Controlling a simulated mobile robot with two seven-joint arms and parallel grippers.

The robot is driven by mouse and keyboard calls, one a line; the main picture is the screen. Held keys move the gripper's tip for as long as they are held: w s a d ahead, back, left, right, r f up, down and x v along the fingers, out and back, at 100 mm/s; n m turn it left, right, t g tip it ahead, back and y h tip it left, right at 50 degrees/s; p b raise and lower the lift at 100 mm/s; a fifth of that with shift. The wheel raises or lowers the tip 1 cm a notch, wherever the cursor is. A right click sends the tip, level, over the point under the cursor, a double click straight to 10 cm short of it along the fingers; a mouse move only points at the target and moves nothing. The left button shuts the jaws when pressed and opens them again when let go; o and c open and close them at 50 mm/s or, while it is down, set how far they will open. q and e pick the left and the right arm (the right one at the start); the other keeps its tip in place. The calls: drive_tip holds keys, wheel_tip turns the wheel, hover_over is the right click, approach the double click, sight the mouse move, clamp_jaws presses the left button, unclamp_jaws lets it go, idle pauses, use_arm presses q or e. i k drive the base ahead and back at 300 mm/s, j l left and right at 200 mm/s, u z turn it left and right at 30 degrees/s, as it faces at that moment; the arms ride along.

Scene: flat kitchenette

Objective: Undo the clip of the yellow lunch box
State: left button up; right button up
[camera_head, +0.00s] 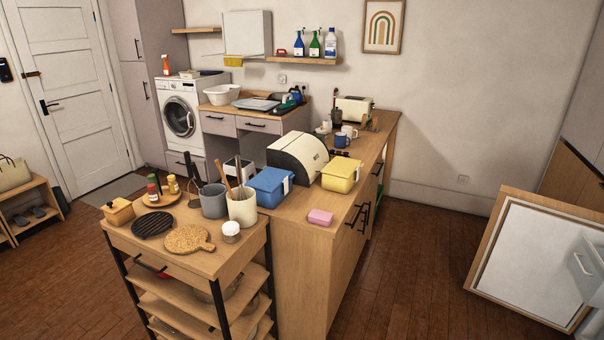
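The yellow lunch box (338,179) stands upright on the wooden counter (290,215), near its right edge. It has a paler yellow lid, which looks closed. A small pale clip (357,175) shows on its right-hand side; it is too small to tell whether it is fastened. Neither of my grippers is in view.
A blue box (268,190) with a white clip stands to its left, and a cream bread bin (297,155) behind. A pink block (320,217) lies in front. Mugs (342,139) stand farther back. A trolley (190,255) adjoins the counter.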

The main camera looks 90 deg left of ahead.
sight(340, 185)
drive_tip(key=u, duration=2.8)
drive_tip(key=i+l+u, duration=0.1)
drive_tip(key=i+l, duration=0.2)
drive_tip(key=i+l+u, duration=0.1)
drive_tip(key=i+l, duration=0.25)
drive_tip(key=i+l+u, duration=0.1)
drive_tip(key=i+l, duration=0.2)
drive_tip(key=i+l+u, duration=0.15)
drive_tip(key=i+l, duration=0.15)
drive_tip(key=l, duration=0.15)
drive_tip(key=i+l+u, duration=0.1)
drive_tip(key=i+l, duration=0.15)
drive_tip(key=l, duration=0.15)
drive_tip(key=i+l+u, duration=0.1)
drive_tip(key=i+l, duration=0.15)
drive_tip(key=l, duration=0.2)
drive_tip(key=i+l+u, duration=0.1)
drive_tip(key=i+l, duration=0.15)
drive_tip(key=l, duration=0.2)
drive_tip(key=i+l+u, duration=0.1)
drive_tip(key=l, duration=0.35)
drive_tip(key=i, duration=0.1)
